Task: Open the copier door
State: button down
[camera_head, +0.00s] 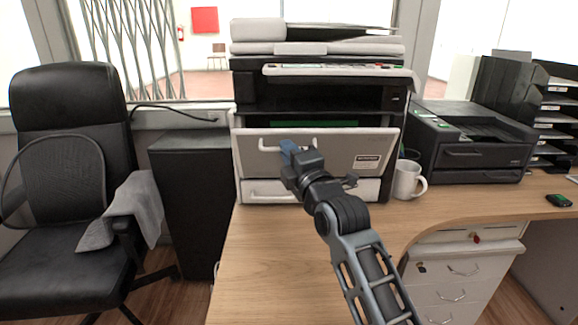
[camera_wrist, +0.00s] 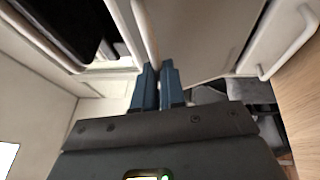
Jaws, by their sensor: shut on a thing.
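The copier (camera_head: 320,48) stands on the counter. Its grey front door (camera_head: 345,150) shows a dark gap with green parts above its top edge, and it looks tilted slightly outward. A pale bar handle (camera_head: 268,147) runs along the door's upper left part. My gripper (camera_head: 289,148) is at the handle's right part, shut on it. In the wrist view, the blue fingers of my gripper (camera_wrist: 158,82) close around the end of the pale handle bar (camera_wrist: 146,32), with the door (camera_wrist: 205,35) beside it. The fingers hide part of the handle.
Below the door is a drawer (camera_head: 268,191) with its own handle. A white mug (camera_head: 407,180) stands close at the copier's right, beside a black printer (camera_head: 475,145). The counter (camera_head: 270,255) in front is clear. A black chair (camera_head: 70,170) and dark cabinet (camera_head: 192,200) are left.

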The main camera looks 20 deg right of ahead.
jog(key=f+b, duration=0.1)
jog(key=b, duration=0.1)
jog(key=s+t+b, duration=0.1)
jog(key=b, duration=0.2)
jog(key=s+f+n+b, duration=0.1)
jog(key=b, duration=0.1)
jog(key=shift+a+f+t+b, duration=0.25)
jog(key=shift+f+t+b, duration=0.05)
jog(key=shift+f+t, duration=0.1)
jog(key=shift+r, duration=0.1)
jog(key=c, duration=1.2)
grip_release()
jog(key=shift+c, duration=0.2)
jog(key=b+v, duration=0.1)
jog(key=v, duration=0.6)
jog(key=shift+s, duration=0.35)
jog(key=shift+f, duration=0.2)
